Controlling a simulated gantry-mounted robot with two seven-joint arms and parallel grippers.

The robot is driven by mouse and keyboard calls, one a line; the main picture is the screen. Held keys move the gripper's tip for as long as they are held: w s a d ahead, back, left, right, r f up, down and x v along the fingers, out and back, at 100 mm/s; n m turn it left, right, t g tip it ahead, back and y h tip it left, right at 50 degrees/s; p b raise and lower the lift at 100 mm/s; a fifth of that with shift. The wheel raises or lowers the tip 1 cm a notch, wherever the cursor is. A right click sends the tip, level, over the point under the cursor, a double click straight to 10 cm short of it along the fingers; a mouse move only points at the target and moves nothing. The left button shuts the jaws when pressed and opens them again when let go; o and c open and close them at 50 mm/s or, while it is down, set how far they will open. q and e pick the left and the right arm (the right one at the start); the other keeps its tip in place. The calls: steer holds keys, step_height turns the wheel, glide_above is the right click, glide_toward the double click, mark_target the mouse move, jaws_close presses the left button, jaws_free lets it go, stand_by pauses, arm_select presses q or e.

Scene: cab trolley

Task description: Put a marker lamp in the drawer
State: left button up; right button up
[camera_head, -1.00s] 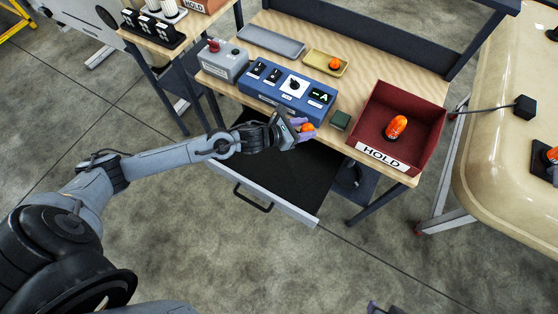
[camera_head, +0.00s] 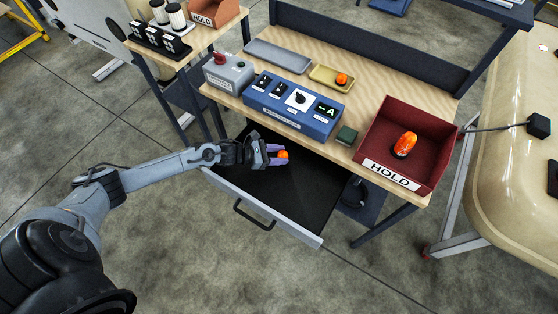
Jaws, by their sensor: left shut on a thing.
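My left gripper (camera_head: 272,154) is shut on an orange marker lamp (camera_head: 283,155), which sticks out between its purple fingertips. The gripper and lamp are over the back part of the open drawer (camera_head: 285,200), which has a dark lining and a grey front with a black handle. I cannot tell whether the lamp touches the drawer floor. A second orange lamp (camera_head: 404,145) lies in the red HOLD bin (camera_head: 440,165). A small orange lamp (camera_head: 341,79) sits in the yellow tray (camera_head: 322,77). My right gripper is out of view.
A blue switch box (camera_head: 290,105) and a grey box with a red button (camera_head: 228,72) stand on the bench above the drawer. A small green block (camera_head: 347,135) lies beside the bin. The front of the drawer is empty.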

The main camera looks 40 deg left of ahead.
arm_select(q)
steer(key=shift+f+b, duration=0.35)
steer(key=shift+f, duration=1.65)
steer(key=shift+f, duration=0.15)
steer(key=o, duration=1)
steer(key=shift+o, duration=0.2)
steer(key=shift+s+r, duration=0.1)
steer(key=shift+r, duration=0.15)
steer(key=p+v, duration=0.1)
steer(key=v, duration=1.1)
steer(key=shift+p, duration=0.3)
